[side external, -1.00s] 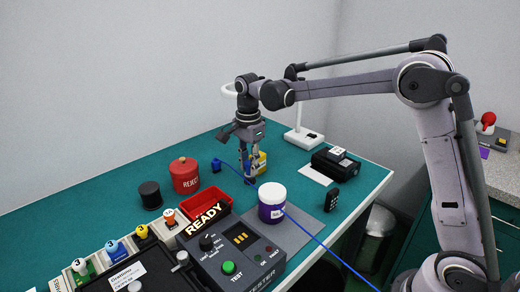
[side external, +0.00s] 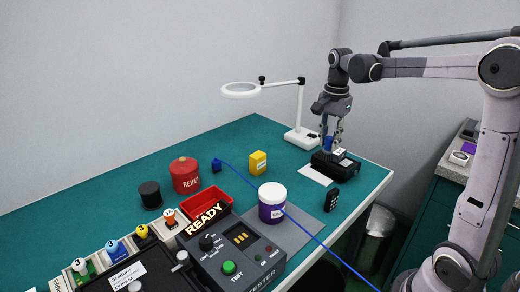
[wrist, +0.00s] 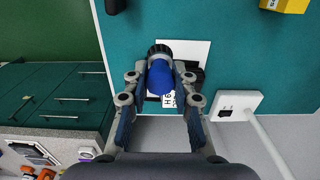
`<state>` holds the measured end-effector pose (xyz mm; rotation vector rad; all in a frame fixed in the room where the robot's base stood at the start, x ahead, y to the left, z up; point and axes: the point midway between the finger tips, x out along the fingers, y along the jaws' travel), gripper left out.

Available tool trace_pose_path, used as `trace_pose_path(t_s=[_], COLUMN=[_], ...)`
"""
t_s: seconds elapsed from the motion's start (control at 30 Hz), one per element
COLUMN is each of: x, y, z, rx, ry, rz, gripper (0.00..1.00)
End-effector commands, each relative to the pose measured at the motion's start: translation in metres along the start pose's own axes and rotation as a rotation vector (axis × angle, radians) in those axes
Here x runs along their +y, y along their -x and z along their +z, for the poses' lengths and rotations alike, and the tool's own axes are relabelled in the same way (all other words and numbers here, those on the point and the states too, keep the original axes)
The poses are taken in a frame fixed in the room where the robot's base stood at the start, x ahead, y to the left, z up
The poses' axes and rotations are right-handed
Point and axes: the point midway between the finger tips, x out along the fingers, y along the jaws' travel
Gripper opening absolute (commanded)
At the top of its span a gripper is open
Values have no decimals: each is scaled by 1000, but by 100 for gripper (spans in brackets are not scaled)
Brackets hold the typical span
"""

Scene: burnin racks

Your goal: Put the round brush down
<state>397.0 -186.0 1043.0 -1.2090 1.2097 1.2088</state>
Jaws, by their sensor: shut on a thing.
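My gripper (side external: 328,150) is at the right end of the teal bench, pointing down over a black box-shaped device with white labels (side external: 345,172). It is shut on a blue thing with a dark round end, which I take to be the round brush (wrist: 160,78). In the wrist view the brush sits between the two fingers of my gripper (wrist: 160,90), its dark end farther from me. In the side view only a bit of blue (side external: 328,142) shows between the fingers. Whether the brush touches the device below cannot be told.
A white sheet (side external: 314,175) lies beside the device. A white magnifier lamp (side external: 301,138) stands behind, to the left. A yellow box (side external: 258,163), black handset (side external: 331,200) and purple-white jar (side external: 272,204) stand nearby. A blue cable crosses the bench. Teal bench is clear between the yellow box and lamp.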

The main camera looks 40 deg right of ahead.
Motion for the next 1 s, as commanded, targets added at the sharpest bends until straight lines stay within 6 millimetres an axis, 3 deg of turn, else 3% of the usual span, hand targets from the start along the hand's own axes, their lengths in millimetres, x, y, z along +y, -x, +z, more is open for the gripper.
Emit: trace_pose_path(t_s=[0.1, 0.27, 0.8, 1.0], x=[24, 36, -33, -47], y=[0, -2, -59, -70], z=[-20, -29, 34, 45], rx=[0, 0, 0, 0], ry=[-4, 1, 5, 2], rz=[0, 0, 0, 0], gripper=[0, 0, 0, 0])
